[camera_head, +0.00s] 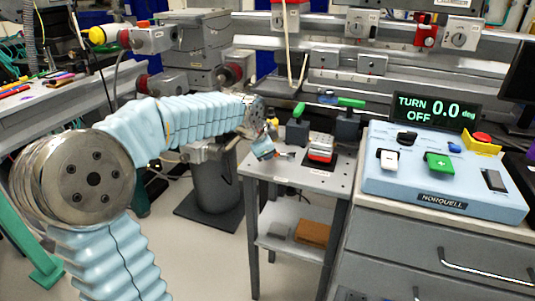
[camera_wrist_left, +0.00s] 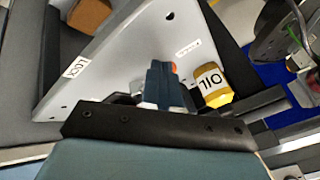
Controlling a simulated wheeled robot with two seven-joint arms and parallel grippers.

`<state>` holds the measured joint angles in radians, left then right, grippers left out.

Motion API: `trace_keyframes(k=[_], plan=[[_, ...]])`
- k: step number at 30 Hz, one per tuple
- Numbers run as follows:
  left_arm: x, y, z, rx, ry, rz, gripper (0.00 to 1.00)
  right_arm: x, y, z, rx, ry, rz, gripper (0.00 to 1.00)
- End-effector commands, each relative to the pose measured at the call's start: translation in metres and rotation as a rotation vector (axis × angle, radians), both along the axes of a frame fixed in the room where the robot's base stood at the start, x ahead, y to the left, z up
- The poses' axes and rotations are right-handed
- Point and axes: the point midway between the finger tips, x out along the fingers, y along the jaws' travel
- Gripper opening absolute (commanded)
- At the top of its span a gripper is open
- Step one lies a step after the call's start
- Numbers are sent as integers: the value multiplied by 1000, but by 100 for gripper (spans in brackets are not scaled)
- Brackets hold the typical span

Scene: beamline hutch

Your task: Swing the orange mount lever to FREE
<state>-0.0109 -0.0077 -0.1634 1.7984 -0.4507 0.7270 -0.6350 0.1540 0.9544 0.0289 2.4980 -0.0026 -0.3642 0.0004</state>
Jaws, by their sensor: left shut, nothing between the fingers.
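My left gripper (camera_wrist_left: 163,78) is shut with nothing between its fingers. In the wrist view its dark fingertips are over the light grey plate (camera_wrist_left: 130,55). A small orange bit (camera_wrist_left: 173,67), probably part of the mount lever, shows at the fingertips; the fingers hide the rest, and I cannot tell whether they touch. A LOCK label (camera_wrist_left: 76,67) is on the plate's left side. Another small label (camera_wrist_left: 188,48), too small to read surely, lies beyond the fingertips. In the head view the left gripper (camera_head: 281,154) is low over the small grey table (camera_head: 308,182). My right gripper is not in view.
A yellow OIL bottle (camera_wrist_left: 212,84) stands close right of the fingers in the wrist view. In the head view a red-and-white device (camera_head: 321,147) and a dark block (camera_head: 347,128) stand on the small table. A blue control box (camera_head: 445,170) is to the right.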

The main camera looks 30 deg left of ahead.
Motion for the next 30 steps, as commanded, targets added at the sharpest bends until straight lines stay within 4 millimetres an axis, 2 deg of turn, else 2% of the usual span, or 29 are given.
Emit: trace_keyframes(k=[10,30], plan=[[7,8,0,0,1,2,0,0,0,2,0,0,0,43],[10,9,0,1,0,1,0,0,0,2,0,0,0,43]])
